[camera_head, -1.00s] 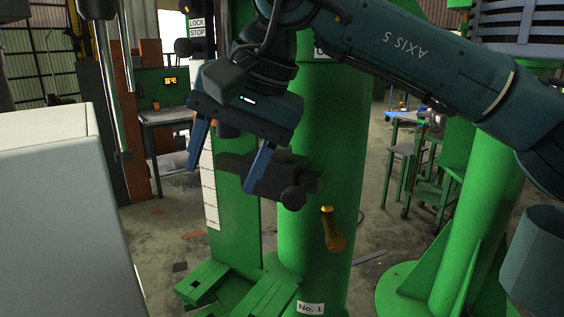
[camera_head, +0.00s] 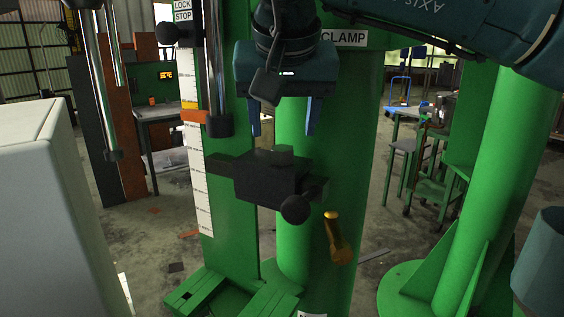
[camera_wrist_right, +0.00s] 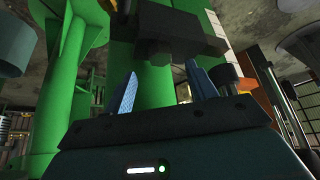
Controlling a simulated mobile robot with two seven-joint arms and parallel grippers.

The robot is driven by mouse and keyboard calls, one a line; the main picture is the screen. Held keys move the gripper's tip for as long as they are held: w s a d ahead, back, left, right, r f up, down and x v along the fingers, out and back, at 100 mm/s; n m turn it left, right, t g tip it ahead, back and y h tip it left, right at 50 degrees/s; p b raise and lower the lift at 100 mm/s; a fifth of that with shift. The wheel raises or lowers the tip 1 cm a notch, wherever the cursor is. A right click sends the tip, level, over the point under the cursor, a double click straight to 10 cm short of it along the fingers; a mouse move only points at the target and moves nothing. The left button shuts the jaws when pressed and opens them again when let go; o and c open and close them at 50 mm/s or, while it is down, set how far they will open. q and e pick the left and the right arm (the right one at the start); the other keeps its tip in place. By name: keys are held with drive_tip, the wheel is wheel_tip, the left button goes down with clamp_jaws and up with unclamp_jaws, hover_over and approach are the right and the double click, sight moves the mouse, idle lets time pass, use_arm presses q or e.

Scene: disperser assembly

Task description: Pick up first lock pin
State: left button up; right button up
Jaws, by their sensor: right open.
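My right gripper (camera_head: 284,133) is open and empty, its two blue fingers pointing down in front of the green column (camera_head: 345,170). It is above a dark block (camera_head: 268,178) with a round black knob (camera_head: 295,209) at its lower right. A brass-coloured pin-like handle (camera_head: 337,240) sticks out of the column below and right of the block. I cannot tell for certain which of these is the first lock pin. In the right wrist view the open fingers (camera_wrist_right: 161,70) are apart, with the dark block (camera_wrist_right: 180,35) beyond them. My left gripper is not in view.
A white scale strip (camera_head: 200,190) and a metal rod (camera_head: 214,70) stand left of the gripper. A pale grey cabinet (camera_head: 50,200) fills the left edge. Green base beams (camera_head: 205,295) lie below. A second green column (camera_head: 475,170) stands at right.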

sight(282, 148)
drive_tip(key=x, duration=0.5)
drive_tip(key=shift+c, duration=0.5)
clamp_jaws()
drive_tip(key=shift+r, duration=0.1)
